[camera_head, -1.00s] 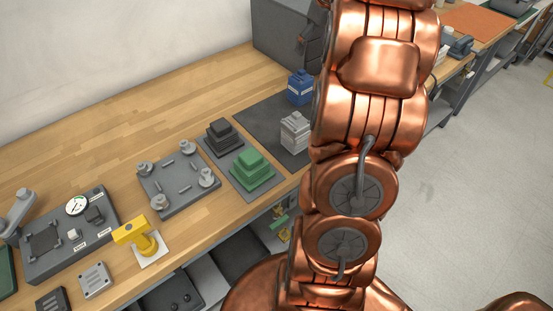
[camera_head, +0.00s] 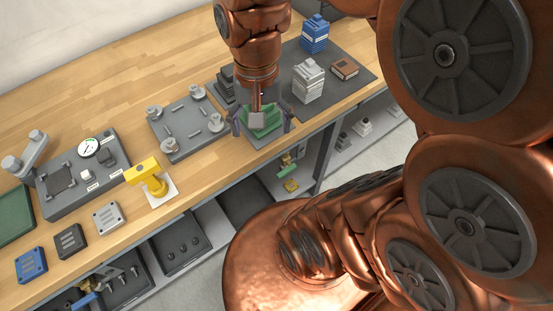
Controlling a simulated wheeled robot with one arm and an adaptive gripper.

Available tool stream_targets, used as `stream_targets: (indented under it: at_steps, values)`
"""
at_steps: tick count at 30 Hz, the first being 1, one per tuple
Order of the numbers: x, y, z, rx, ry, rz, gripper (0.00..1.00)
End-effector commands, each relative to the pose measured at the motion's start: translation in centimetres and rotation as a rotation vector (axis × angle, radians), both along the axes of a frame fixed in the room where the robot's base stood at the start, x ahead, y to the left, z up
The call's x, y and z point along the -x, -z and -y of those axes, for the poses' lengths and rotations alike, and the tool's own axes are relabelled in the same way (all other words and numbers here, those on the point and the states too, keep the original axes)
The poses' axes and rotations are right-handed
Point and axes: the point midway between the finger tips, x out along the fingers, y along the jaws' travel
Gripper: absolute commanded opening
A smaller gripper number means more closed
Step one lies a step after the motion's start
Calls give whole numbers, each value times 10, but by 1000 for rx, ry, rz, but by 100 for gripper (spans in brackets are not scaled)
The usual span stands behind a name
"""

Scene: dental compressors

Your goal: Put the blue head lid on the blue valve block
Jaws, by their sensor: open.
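A flat blue plate with dark slots (camera_head: 31,263) lies at the table's lower left; it may be the blue head lid, but I cannot be sure. A blue stepped block with a white label (camera_head: 314,36) stands on the dark mat at the back; it looks like the blue valve block. My gripper (camera_head: 262,122) points down over the green stepped block (camera_head: 270,119), well left of and nearer than the blue block. Its fingers are spread, one on each side of the green block. Whether they touch it is unclear. My wrist partly hides the dark stepped block (camera_head: 226,82).
A grey stepped block (camera_head: 308,82) and a brown block (camera_head: 345,68) share the dark mat (camera_head: 346,88). A grey plate with corner posts (camera_head: 188,130), a gauge fixture (camera_head: 85,178), a yellow stand (camera_head: 149,172) and dark and grey slotted plates fill the left. Bare wood runs along the back.

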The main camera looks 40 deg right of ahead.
Motion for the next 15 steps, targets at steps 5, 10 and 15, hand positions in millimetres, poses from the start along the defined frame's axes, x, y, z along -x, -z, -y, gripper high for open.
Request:
stream_targets:
  at_steps: [5,10,15]
  values:
    - [50,19,-17,-10,-377,-32,85]
    - [72,29,-19,-18,-548,-53,85]
    - [75,30,-19,-20,-573,-55,85]
